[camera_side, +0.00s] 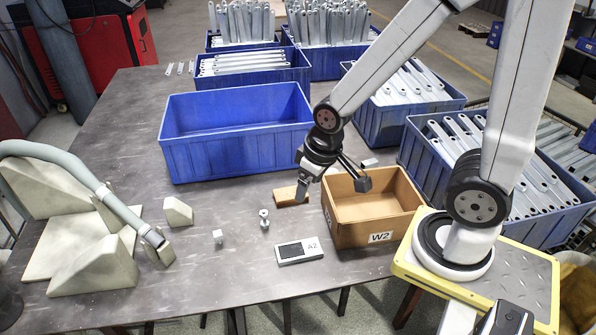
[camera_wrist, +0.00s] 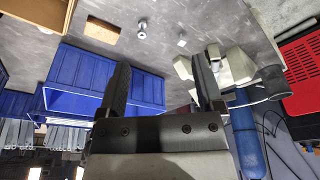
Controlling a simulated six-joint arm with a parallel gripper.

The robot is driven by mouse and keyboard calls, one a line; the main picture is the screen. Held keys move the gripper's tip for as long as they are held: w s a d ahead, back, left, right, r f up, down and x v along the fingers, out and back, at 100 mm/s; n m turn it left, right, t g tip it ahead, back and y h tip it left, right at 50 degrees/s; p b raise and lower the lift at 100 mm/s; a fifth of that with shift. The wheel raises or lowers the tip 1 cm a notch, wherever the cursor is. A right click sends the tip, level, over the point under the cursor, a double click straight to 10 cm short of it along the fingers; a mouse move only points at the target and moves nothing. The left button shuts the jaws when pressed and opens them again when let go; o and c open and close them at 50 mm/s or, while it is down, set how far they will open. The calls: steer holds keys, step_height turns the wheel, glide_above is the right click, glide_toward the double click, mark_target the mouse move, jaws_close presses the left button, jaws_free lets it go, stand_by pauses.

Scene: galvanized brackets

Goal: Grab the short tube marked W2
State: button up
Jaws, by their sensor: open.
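A short metallic piece with a flanged, spool-like shape (camera_side: 264,219) stands on the table in front of the empty blue bin. It also shows near the top of the wrist view (camera_wrist: 141,30). I see no mark on it. The label W2 is on the front of an open brown box (camera_side: 345,235), whose edge shows in the wrist view (camera_wrist: 35,12). My gripper (camera_side: 333,183) is open and empty, above the back left of the brown box, up and to the right of the metallic piece. Its two fingers stand apart in the wrist view (camera_wrist: 162,85).
A brown block (camera_side: 290,196) lies beside the box. A small white cube (camera_side: 218,236) and a device labelled A2 (camera_side: 299,251) lie nearby. An empty blue bin (camera_side: 235,135) stands behind; bins of brackets stand right and back. Pale wedge blocks with a grey tube (camera_side: 95,180) stand left.

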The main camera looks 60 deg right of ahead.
steer(key=w+d+f+n+g+h, duration=0.1)
steer(key=w+d+f+n+h, duration=0.2)
steer(key=d, duration=0.4)
steer(key=w+d+f+n+g, duration=0.1)
steer(key=w+d+f+g, duration=0.15)
steer(key=w+d, duration=0.4)
steer(key=w+d+f+n+g+h, duration=0.1)
steer(key=w+d+f+n+h, duration=0.15)
steer(key=d, duration=0.55)
steer(key=n+g+h, duration=0.5)
steer(key=g+h, duration=0.1)
glide_above(369, 165)
steer(key=w+a, duration=0.2)
steer(key=w, duration=0.1)
step_height(369, 165, down, 14)
steer(key=shift+t, duration=0.25)
steer(key=shift+f, duration=1.7)
